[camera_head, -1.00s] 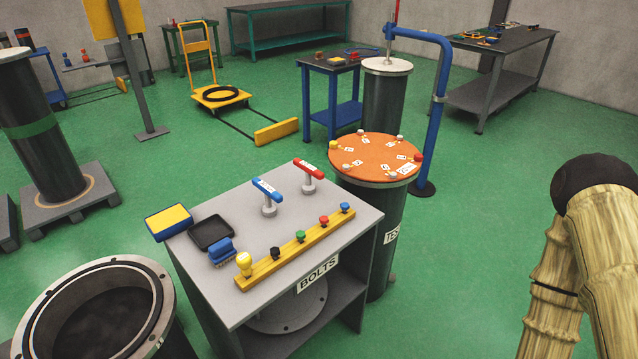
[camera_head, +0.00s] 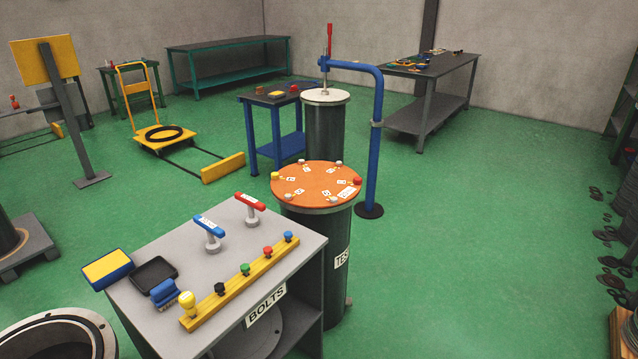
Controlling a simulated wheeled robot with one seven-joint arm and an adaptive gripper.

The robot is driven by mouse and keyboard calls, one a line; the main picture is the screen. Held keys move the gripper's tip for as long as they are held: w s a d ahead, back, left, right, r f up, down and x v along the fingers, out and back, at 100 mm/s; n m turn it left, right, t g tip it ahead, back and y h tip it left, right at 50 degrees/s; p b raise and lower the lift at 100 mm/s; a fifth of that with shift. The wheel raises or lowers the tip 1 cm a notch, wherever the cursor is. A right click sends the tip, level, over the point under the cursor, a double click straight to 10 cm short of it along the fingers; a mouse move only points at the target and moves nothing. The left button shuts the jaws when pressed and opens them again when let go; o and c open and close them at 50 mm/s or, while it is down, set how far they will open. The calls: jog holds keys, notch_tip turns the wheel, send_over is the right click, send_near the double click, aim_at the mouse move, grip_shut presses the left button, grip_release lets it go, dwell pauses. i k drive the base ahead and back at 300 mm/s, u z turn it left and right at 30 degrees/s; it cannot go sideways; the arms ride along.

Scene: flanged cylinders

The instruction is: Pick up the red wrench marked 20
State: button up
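The red wrench (camera_head: 249,202) stands upright on the grey bolts bench, its red T-handle on top of a grey socket with a pale label. The label is too small to read. A similar blue wrench (camera_head: 209,226) stands to its left and nearer. Both stand behind the yellow rail of coloured knobs. My gripper is not in view, so its state and its distance from the wrench do not show.
An orange-topped cylinder (camera_head: 316,185) stands close behind right. Green floor (camera_head: 460,260) is clear at right.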

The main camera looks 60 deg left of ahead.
aim_at(253, 221)
jog(key=z, duration=0.15)
jog(key=i, duration=1.55)
jog(key=u, duration=3.65)
